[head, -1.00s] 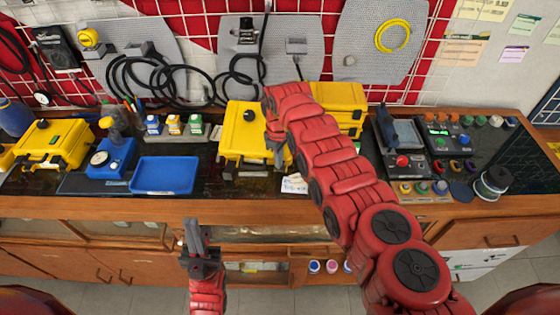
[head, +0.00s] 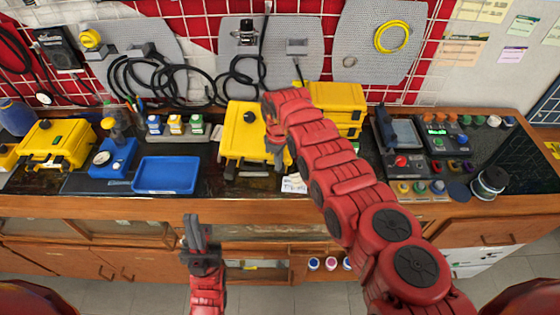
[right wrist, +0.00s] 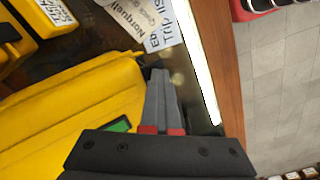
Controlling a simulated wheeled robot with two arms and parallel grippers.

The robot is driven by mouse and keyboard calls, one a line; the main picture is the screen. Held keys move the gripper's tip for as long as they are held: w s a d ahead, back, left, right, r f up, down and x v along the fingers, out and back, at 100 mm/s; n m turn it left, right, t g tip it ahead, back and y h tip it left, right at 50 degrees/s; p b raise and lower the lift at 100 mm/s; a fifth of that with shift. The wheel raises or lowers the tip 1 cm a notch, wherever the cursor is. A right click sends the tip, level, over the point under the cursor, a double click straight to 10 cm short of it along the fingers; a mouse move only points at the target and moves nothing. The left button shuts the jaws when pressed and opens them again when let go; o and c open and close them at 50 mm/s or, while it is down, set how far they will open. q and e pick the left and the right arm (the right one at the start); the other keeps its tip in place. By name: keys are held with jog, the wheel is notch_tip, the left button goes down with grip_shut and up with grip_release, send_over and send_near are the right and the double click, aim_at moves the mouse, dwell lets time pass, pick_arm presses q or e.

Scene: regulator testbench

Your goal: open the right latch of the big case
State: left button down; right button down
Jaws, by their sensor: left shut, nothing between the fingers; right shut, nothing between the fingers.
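The big yellow case (head: 240,133) stands shut on the bench in the middle of the head view. A dark latch (head: 230,171) shows at its left front; the right front is hidden behind my right arm and gripper. My right gripper (head: 277,158) is shut and empty at the case's right front. In the right wrist view the gripper (right wrist: 159,72) points along the yellow case (right wrist: 65,110), with a small green part (right wrist: 119,125) beside the fingers. Whether the fingers touch the case I cannot tell. My left gripper (head: 193,219) is shut and empty, in front of the bench.
A blue tray (head: 165,175) lies left of the case. Another yellow case (head: 56,145) stands further left, and stacked yellow cases (head: 338,97) stand behind my right arm. A paper label (head: 294,184) lies at the bench's front edge. A control panel (head: 440,135) is at right.

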jog(key=shift+s+d+f+p, duration=0.25)
jog(key=shift+f+p, duration=0.2)
jog(key=shift+p, duration=0.5)
jog(key=shift+s+a+f+p, duration=0.2)
jog(key=shift+s+f+p, duration=0.55)
jog(key=shift+p, duration=1.15)
